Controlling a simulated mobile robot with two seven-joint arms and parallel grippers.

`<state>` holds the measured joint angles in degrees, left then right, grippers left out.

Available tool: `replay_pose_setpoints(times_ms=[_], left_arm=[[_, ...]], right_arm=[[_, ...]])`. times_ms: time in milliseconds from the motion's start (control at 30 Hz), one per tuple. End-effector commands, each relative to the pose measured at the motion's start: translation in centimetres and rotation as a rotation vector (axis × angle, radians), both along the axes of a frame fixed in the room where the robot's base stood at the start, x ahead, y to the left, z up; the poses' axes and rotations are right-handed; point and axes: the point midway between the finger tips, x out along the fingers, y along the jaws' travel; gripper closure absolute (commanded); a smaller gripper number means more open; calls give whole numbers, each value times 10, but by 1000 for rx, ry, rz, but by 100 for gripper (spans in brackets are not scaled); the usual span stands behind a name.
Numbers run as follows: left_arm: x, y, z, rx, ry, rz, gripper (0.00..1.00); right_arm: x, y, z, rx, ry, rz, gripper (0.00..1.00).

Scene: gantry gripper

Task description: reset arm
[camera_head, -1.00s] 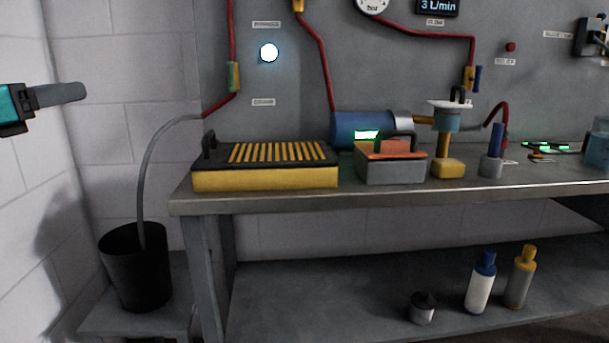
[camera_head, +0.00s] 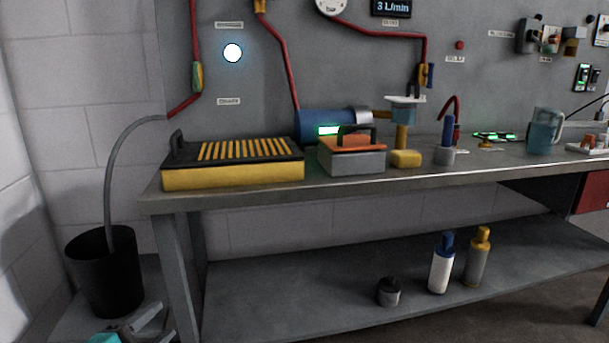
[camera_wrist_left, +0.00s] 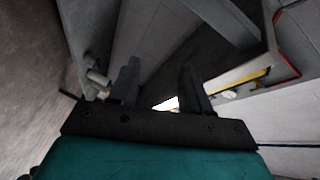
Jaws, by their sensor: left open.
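My left gripper (camera_head: 158,319) shows at the bottom left edge of the head view, below the bench and near the black bin. Only a bit of its teal body and its grey fingers are in the picture there. In the left wrist view the gripper (camera_wrist_left: 159,72) has its two dark fingers apart, with nothing between them. My right gripper is in neither view.
A black bin (camera_head: 104,275) with a grey hose stands left of the metal bench (camera_head: 330,190). The bench top holds a yellow-and-black slatted box (camera_head: 235,173), a grey-orange box (camera_head: 352,160) and a blue jug (camera_head: 545,132). Bottles (camera_head: 441,265) stand on the lower shelf.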

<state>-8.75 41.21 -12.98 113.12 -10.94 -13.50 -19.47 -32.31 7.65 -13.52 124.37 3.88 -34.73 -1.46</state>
Motion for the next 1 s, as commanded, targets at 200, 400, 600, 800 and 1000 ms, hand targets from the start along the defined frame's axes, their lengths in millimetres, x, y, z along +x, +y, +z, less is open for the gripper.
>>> replay_pose_setpoints(times_ms=[200, 400, 600, 800, 1000], left_arm=[[-75, -69, -78, -537, 361, 167, 52], [-127, -113, -108, -868, 597, 306, 52], [-154, -131, -97, -1030, 711, 393, 52], [-156, -122, -69, -1016, 697, 410, 52], [-160, -111, -30, -1001, 680, 432, 52]], right_arm=[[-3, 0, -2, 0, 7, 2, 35], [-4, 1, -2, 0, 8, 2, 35], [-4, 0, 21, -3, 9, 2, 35], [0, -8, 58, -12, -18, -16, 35], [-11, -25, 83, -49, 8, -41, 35]])
